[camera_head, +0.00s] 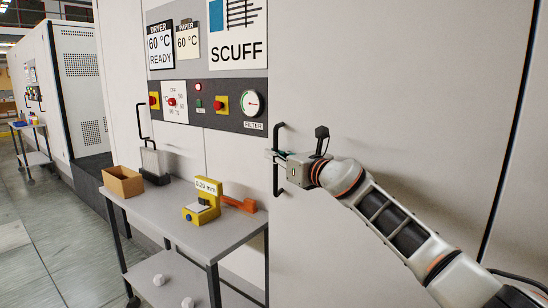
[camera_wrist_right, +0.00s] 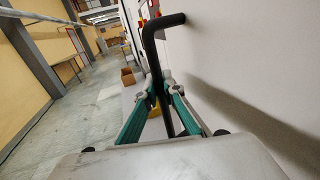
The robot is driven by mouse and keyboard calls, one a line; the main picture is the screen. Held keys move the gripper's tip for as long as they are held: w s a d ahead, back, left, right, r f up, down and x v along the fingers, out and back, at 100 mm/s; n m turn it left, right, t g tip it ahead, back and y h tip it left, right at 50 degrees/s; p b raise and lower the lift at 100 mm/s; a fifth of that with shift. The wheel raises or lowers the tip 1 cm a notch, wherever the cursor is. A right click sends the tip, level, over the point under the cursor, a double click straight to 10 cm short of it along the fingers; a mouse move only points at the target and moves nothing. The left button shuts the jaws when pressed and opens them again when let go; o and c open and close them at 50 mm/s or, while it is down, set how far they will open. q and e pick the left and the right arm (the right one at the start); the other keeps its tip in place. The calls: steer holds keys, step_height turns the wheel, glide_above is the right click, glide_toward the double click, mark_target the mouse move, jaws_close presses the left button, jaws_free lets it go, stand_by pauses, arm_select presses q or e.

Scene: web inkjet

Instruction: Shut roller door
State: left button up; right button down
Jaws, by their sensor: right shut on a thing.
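The roller door (camera_head: 400,80) is a large pale flat panel filling the right of the head view, with a dark gap line on its right side. Its black bar handle (camera_head: 277,140) stands upright near the panel's left edge. My right gripper (camera_head: 272,155) reaches in from the right and is shut on the handle around its middle. In the right wrist view the black handle (camera_wrist_right: 153,50) runs between the green-sided fingers of the right gripper (camera_wrist_right: 164,92). My left gripper is not in view.
A grey cart (camera_head: 185,228) stands left of the handle, bearing a cardboard box (camera_head: 122,181), a yellow gauge (camera_head: 203,205) and an orange tool (camera_head: 240,204). A control panel (camera_head: 208,103) is above it.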

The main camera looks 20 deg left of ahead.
steer(key=shift+w+d+f, duration=0.1)
steer(key=shift+w+d, duration=0.2)
steer(key=shift+d, duration=0.05)
steer(key=c, duration=2.4)
jaws_free()
steer(key=shift+o, duration=1.2)
steer(key=shift+d, duration=0.2)
steer(key=v, duration=1.1)
steer(key=shift+s+d, duration=0.15)
steer(key=shift+s, duration=0.35)
